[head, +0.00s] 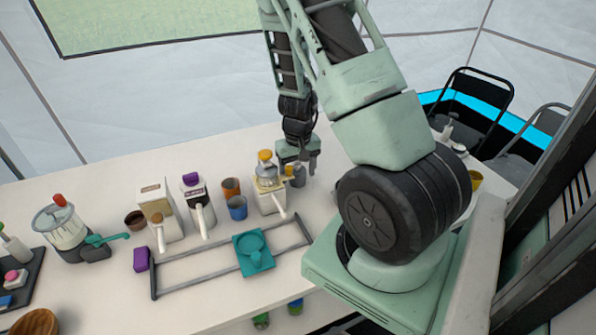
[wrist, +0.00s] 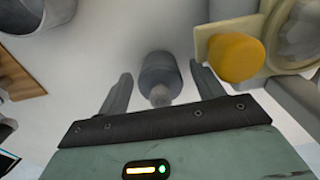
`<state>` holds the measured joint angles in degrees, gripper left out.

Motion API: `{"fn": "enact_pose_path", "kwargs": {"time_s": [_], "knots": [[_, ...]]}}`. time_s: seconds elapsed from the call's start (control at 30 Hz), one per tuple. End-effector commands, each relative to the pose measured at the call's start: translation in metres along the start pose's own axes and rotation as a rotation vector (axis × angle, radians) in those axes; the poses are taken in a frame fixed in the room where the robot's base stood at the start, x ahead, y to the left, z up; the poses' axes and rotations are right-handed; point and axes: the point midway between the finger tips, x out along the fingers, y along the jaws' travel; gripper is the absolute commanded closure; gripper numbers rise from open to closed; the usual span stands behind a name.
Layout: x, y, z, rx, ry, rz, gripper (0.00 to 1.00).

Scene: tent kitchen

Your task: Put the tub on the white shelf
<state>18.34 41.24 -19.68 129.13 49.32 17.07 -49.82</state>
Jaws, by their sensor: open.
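My gripper (head: 302,160) is over the back of the white table, beside a cream machine with a yellow cap. In the wrist view my gripper (wrist: 162,92) is open, and a small grey rounded container (wrist: 158,75) with a narrow top shows between its fingers. The same grey container (head: 297,178) is partly hidden below the gripper in the head view. I cannot tell whether the fingers touch it. No object is clearly recognisable as the tub; this grey container may be it. I cannot make out a separate white shelf.
The cream machine (head: 268,190) stands close to the gripper; its yellow cap (wrist: 236,57) is near the right finger. Blue (head: 237,208) and orange (head: 231,187) cups stand left. A grey rail frame (head: 205,262) with a teal piece (head: 253,252) lies in front. The table's back left is clear.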

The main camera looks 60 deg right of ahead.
Motion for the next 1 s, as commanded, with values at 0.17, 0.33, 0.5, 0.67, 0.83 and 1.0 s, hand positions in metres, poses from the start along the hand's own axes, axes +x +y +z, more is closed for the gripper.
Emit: {"fn": "enact_pose_path", "kwargs": {"time_s": [0.17,0.33,0.5,0.67,0.83,1.0], "knots": [[-0.030,-0.001,-0.001,-0.003,0.005,0.000,0.33],[-0.067,-0.001,-0.002,-0.004,0.006,0.000,0.33],[-0.099,-0.001,-0.001,-0.004,0.004,0.000,0.33],[-0.116,-0.001,0.000,-0.003,0.001,0.000,0.33],[-0.124,0.001,-0.001,0.063,-0.002,-0.006,0.36],[-0.134,0.006,-0.002,0.369,-0.017,-0.033,0.36]]}}
